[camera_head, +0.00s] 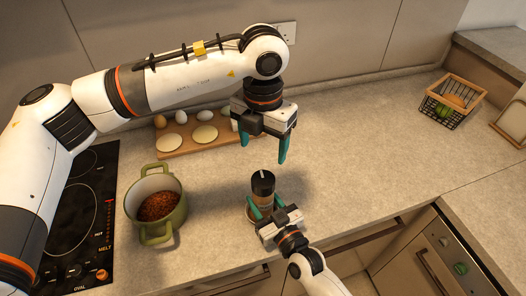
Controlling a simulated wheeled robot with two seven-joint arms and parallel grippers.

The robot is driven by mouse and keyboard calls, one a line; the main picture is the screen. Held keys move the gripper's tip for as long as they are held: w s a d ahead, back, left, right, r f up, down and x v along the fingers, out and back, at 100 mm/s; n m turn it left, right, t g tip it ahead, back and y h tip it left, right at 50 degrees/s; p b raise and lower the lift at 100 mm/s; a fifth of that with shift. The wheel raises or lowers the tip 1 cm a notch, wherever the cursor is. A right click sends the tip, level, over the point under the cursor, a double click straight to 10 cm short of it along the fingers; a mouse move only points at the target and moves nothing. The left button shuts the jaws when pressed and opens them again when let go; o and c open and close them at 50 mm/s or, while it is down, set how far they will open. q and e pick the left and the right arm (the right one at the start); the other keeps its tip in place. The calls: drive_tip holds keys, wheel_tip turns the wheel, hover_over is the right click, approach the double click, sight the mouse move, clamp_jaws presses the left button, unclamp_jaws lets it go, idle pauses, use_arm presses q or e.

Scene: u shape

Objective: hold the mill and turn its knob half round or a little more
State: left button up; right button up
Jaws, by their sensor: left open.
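The mill (264,198) stands upright on the counter near its front edge. It has a dark knob (262,182) with a light mark on top. My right gripper (266,203) comes from the front, with its green fingers on either side of the mill's body, seemingly closed against it. The fingers and gripper hide part of the mill's lower body. My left gripper (263,148) points down, open and empty, above and behind the knob, apart from it.
A green pot (157,222) with brown contents stands left of the mill, beside the black hob (72,215). A wooden board (185,148) with eggs and pale rounds lies behind. A wire basket (452,98) stands far right. The counter right of the mill is clear.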

drive_tip(key=shift+f, duration=0.1)
idle(0.3)
drive_tip(key=o, duration=1.4)
drive_tip(key=shift+c, duration=0.2)
drive_tip(key=v, duration=1.2)
drive_tip(key=shift+d, duration=0.1)
